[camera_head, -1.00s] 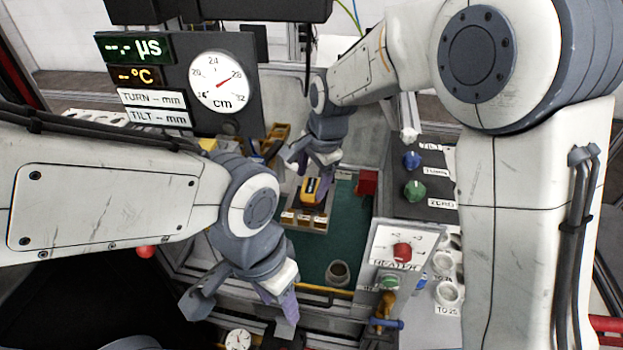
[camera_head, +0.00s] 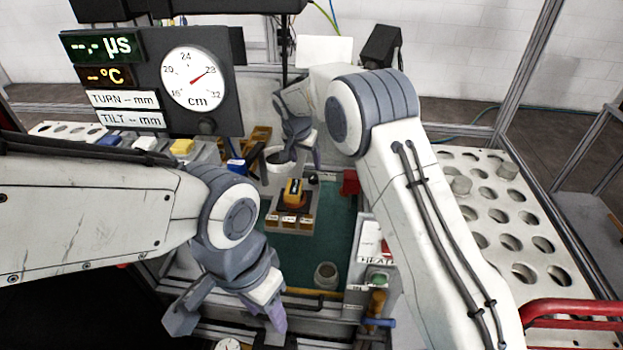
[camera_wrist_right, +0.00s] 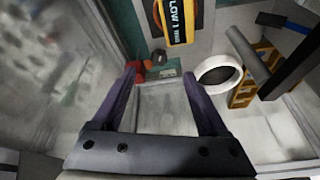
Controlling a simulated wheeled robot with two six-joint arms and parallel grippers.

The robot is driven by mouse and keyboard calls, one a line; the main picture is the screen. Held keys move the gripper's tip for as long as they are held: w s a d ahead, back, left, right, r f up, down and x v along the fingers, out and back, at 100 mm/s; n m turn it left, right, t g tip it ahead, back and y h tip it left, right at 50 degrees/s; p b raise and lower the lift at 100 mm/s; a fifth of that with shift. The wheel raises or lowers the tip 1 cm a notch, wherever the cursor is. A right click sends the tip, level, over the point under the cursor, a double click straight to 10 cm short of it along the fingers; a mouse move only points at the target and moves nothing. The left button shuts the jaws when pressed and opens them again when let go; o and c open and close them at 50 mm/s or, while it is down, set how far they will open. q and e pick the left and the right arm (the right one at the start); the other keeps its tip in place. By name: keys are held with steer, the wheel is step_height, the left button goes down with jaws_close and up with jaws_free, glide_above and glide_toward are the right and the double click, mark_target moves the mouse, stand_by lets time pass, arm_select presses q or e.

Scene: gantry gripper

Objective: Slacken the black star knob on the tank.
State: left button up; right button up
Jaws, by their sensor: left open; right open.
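The tank (camera_head: 340,245) has a green floor and pale walls. A small dark knob-like shape (camera_head: 313,178) shows behind the yellow device in the head view. I cannot tell whether it is the black star knob. My right gripper (camera_head: 304,152) is open above the back of the tank, near a white cup (camera_head: 279,160). In the right wrist view its fingers (camera_wrist_right: 160,82) are apart with nothing gripped, and the cup (camera_wrist_right: 219,76) lies beyond the right finger. My left gripper (camera_head: 229,318) is open and empty in front of the tank.
A yellow device (camera_head: 293,191) sits on a grey block inside the tank, with a red block (camera_head: 350,182) to its right. A small pot (camera_head: 326,275) stands at the front. A dial panel (camera_head: 160,80) is at back left, and a holed rack (camera_head: 490,205) at right.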

mark_target(313, 177)
steer(key=shift+n+h, duration=0.3)
steer(key=x, duration=0.4)
steer(key=w+p+x, duration=0.1)
steer(key=x, duration=0.3)
steer(key=p+x, duration=0.1)
steer(key=x, duration=0.3)
steer(key=shift+w+d+r, duration=0.2)
steer(key=shift+w+d, duration=0.05)
steer(key=shift+w, duration=0.05)
jaws_close()
